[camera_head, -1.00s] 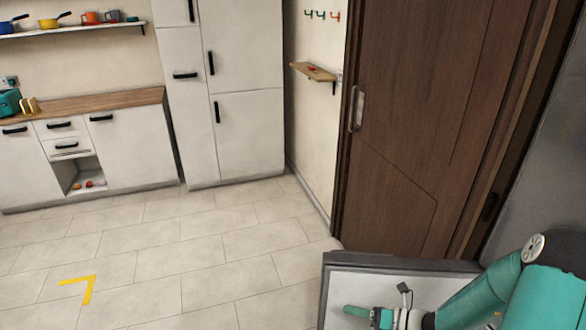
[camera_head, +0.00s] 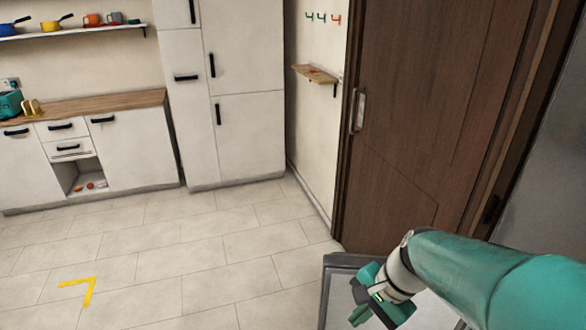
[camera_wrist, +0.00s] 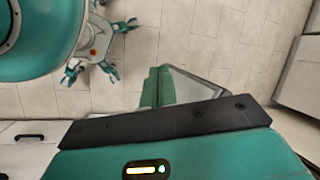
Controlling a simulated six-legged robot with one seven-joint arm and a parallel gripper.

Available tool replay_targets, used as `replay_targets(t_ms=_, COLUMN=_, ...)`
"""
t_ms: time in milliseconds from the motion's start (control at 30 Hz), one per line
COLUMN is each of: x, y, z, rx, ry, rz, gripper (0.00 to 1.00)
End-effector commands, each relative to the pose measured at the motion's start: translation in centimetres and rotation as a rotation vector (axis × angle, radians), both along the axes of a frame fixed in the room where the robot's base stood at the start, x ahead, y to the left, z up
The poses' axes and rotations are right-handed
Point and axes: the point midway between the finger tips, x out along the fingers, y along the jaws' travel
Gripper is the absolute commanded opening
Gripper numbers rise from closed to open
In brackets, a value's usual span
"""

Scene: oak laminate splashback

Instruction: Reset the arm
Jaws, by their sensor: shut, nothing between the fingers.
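My arm reaches in from the right of the head view. In the wrist view the green fingers of my gripper (camera_wrist: 158,78) are together and hold nothing. The same panel (camera_wrist: 193,90) shows just beside and behind them. My own body and legs show at the upper left of the wrist view.
A brown door (camera_head: 430,120) stands behind the arm. A small wooden shelf (camera_head: 315,74) hangs beside it. White cabinets (camera_head: 130,150) and a tall white cupboard (camera_head: 245,140) line the back. The tiled floor (camera_head: 190,255), with a yellow corner mark (camera_head: 80,289), is clear.

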Motion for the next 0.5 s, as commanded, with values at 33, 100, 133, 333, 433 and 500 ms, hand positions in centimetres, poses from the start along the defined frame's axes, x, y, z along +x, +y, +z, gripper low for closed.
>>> replay_targets(t_ms=33, x=-0.7, y=0.0, z=1.1, rx=-0.051, ry=-0.057, rz=0.069, gripper=0.00)
replay_targets(t_ms=100, x=-1.4, y=-0.2, z=2.5, rx=-0.122, ry=-0.129, rz=0.166, gripper=0.00)
replay_targets(t_ms=133, x=-1.8, y=-0.3, z=3.0, rx=-0.152, ry=-0.160, rz=0.205, gripper=0.00)
replay_targets(t_ms=333, x=-4.0, y=-1.2, z=6.7, rx=-0.356, ry=-0.358, rz=0.466, gripper=0.00)
replay_targets(t_ms=433, x=-5.0, y=-1.7, z=8.4, rx=-0.454, ry=-0.446, rz=0.585, gripper=0.00)
replay_targets(t_ms=500, x=-5.6, y=-2.0, z=9.4, rx=-0.513, ry=-0.497, rz=0.651, gripper=0.00)
